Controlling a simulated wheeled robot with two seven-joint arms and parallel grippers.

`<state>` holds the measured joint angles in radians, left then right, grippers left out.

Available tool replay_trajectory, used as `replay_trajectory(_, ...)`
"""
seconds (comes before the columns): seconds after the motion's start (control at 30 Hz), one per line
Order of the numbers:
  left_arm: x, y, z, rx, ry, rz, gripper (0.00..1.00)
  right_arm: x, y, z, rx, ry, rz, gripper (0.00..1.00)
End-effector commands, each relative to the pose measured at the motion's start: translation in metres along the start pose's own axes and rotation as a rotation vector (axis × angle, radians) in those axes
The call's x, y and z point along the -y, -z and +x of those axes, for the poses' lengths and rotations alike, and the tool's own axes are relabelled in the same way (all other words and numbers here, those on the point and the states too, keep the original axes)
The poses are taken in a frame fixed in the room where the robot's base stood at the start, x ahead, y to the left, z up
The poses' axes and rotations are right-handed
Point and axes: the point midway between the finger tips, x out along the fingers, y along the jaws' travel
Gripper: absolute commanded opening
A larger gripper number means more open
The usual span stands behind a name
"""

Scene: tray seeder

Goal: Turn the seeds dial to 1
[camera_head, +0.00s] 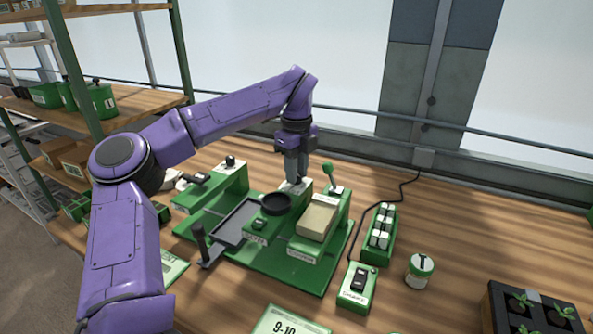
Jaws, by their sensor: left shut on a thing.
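My left arm, purple, comes in from the left and bends down over the green tray seeder (290,272). My left gripper (294,178) points straight down at the back of the seeder, over a green block with a white top plate (304,188). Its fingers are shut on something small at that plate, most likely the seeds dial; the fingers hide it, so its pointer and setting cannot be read. My right gripper is not in view.

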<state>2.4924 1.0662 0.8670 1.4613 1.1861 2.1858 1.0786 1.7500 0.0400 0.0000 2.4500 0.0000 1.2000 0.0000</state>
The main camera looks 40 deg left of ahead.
Motion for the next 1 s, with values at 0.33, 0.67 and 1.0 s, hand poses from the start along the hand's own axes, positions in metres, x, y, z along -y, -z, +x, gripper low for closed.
replay_trajectory(0.33,0.000,0.000,-0.001,0.001,0.004,0.000,0.54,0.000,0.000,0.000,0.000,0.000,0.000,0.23)
replay_trajectory(0.67,0.001,0.000,-0.017,0.002,0.004,0.000,0.54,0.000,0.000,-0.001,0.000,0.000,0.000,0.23)
replay_trajectory(1.0,0.001,0.000,-0.094,0.003,0.004,-0.001,0.54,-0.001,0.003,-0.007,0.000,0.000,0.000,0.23)
